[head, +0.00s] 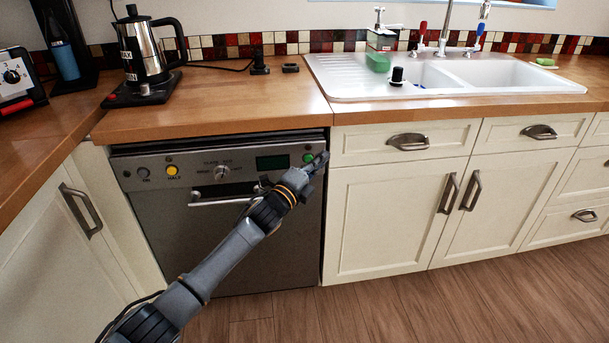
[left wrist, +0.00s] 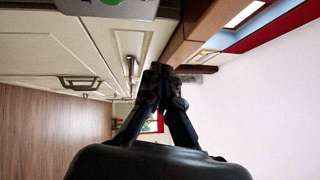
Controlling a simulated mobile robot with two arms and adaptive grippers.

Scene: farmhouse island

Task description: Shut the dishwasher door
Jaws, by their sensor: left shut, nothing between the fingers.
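The dishwasher door (head: 250,255) is a grey metal front with a control panel (head: 205,168) and a bar handle (head: 222,201). It stands upright under the counter and looks shut or nearly so; a dark strip shows along its top. My left gripper (head: 319,161) is at the panel's upper right corner, by the green button (head: 308,158). Its fingers are shut and empty; I cannot tell whether they touch the door. They also show in the left wrist view (left wrist: 163,72). My right gripper is in neither view.
A wooden counter (head: 225,110) overhangs the dishwasher. It carries a kettle (head: 146,55) and a white sink (head: 450,90). Cream cabinets with handles stand on both sides, the right one (head: 385,220) close beside the door. The wooden floor (head: 450,300) in front is clear.

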